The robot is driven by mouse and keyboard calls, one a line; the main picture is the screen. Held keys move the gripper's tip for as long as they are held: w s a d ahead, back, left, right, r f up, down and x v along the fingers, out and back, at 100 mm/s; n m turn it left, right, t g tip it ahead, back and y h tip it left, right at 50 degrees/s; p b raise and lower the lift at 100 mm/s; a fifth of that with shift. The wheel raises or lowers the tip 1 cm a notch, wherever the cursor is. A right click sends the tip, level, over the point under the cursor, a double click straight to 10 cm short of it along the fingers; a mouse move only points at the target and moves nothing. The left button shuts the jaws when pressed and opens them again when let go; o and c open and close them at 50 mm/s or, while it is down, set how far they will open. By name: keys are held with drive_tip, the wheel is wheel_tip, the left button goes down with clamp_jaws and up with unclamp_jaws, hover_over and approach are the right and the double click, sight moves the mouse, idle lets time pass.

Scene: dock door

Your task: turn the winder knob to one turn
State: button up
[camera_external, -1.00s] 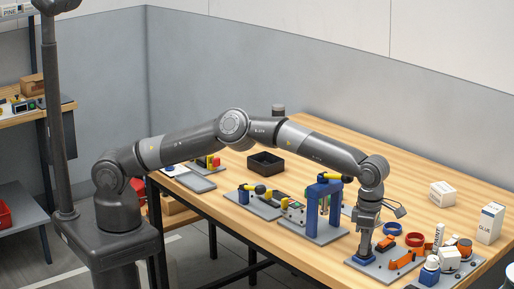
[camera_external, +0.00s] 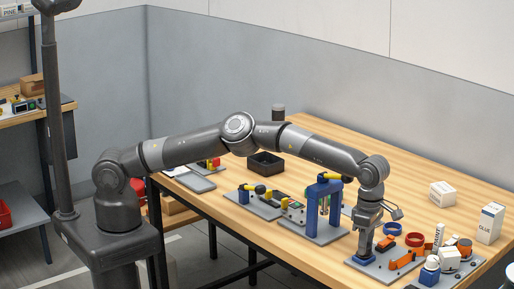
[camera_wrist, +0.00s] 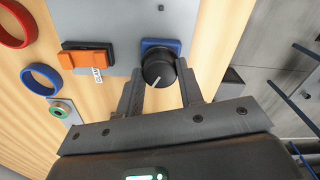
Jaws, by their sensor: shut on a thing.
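The winder knob (camera_wrist: 157,69) is round and black with a pale pointer line, and it sits on a blue base (camera_wrist: 160,44) in the wrist view. The pointer line slants toward the lower left of the knob. My gripper (camera_wrist: 160,76) has one finger on each side of the knob and is shut on it. In the external view my gripper (camera_external: 363,252) points down over the blue base (camera_external: 358,261) at the left corner of the grey plate (camera_external: 376,270). There the knob is hidden or too small to make out.
An orange clamp-like part (camera_wrist: 88,57) is on the plate beside the knob. Red (camera_wrist: 14,24) and blue (camera_wrist: 41,79) rings lie on the wood nearby. A blue frame (camera_external: 311,212) stands left of my gripper.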

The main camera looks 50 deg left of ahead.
drive_tip(key=o, duration=1)
drive_tip(key=shift+r, duration=0.15)
drive_tip(key=shift+r, duration=3.6)
